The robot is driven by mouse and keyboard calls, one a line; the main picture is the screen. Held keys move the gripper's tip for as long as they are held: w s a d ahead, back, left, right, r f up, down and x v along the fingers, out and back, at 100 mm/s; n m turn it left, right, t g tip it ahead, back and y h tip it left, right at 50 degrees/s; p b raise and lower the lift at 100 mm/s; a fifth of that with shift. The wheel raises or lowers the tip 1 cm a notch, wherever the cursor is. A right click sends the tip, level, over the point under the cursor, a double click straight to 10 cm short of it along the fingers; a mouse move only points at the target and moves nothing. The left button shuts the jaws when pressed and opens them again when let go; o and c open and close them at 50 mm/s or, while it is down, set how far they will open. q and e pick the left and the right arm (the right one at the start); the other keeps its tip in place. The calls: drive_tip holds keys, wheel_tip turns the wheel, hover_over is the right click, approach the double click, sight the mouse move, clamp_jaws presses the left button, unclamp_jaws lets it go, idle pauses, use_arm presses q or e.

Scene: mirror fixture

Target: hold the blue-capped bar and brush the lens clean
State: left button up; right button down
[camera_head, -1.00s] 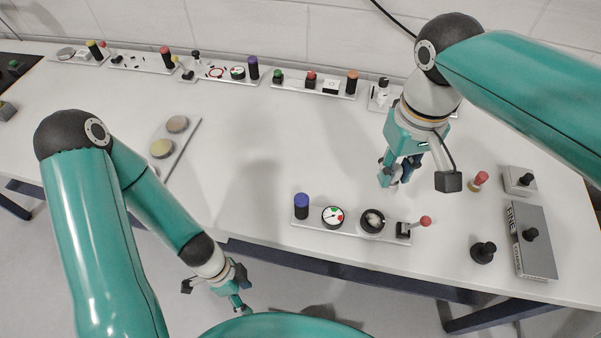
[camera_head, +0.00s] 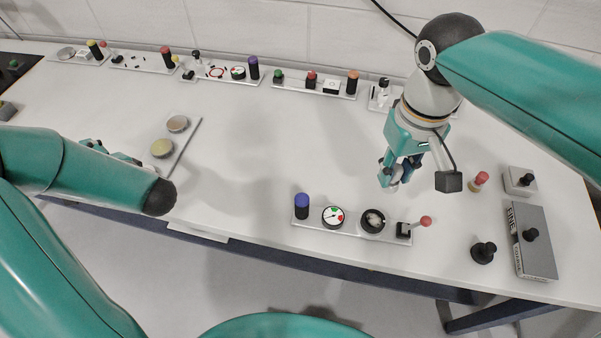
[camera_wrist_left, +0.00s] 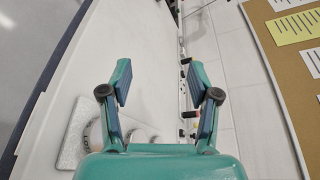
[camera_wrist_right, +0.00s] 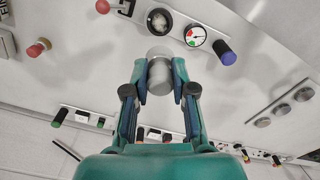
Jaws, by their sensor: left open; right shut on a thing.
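The blue-capped bar (camera_head: 348,237) lies flat near the table's front edge. It carries a blue-capped post (camera_head: 302,206), a dial (camera_head: 333,216), the lens (camera_head: 373,220) in a dark ring with pale specks, and a red-knobbed lever. My right gripper (camera_head: 392,183) is shut on a pale, rounded cylinder (camera_wrist_right: 159,76), perhaps the brush, held behind and slightly right of the lens, apart from it. The lens also shows in the right wrist view (camera_wrist_right: 159,21). My left gripper (camera_wrist_left: 158,82) is open and empty; in the head view my arm partly hides it at far left.
Several similar bars line the back wall. A red-knobbed post (camera_head: 480,180), a black knob (camera_head: 483,252) and a grey box (camera_head: 533,255) stand right. The table's middle is clear.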

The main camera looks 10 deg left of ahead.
use_arm(q)
drive_tip(key=w+d+r+m+t+h, duration=0.1)
drive_tip(key=w+d+m+t+h, duration=0.3)
drive_tip(key=w+d+h, duration=0.55)
drive_tip(key=w+d+m+t+h, duration=0.45)
drive_tip(key=w+d, duration=0.65)
drive_tip(key=d, duration=0.6)
drive_tip(key=d+m+g+h, duration=0.2)
drive_tip(key=d+g+h, duration=0.15)
drive_tip(key=d, duration=0.55)
drive_tip(key=m+g+y, duration=0.2)
drive_tip(key=m+g, duration=0.5)
drive_tip(key=g, duration=0.2)
hover_over(302, 207)
drive_tip(key=w, duration=0.2)
drive_tip(key=shift+w+d, duration=0.15)
drive_tip(key=shift+d, duration=0.05)
drive_tip(key=shift+s+a+r+g, duration=0.15)
drive_tip(key=shift+s+a+g, duration=0.05)
drive_tip(key=shift+g, duration=0.1)
drive_tip(key=shift+s+a+y, duration=0.1)
drive_tip(key=shift+a+y, duration=0.05)
drive_tip(key=shift+y, duration=0.1)
drive_tip(key=shift+s+f, duration=0.1)
drive_tip(key=shift+f, duration=0.15)
wheel_tip(302, 207, down, 11)
drive_tip(key=shift+f, duration=0.15)
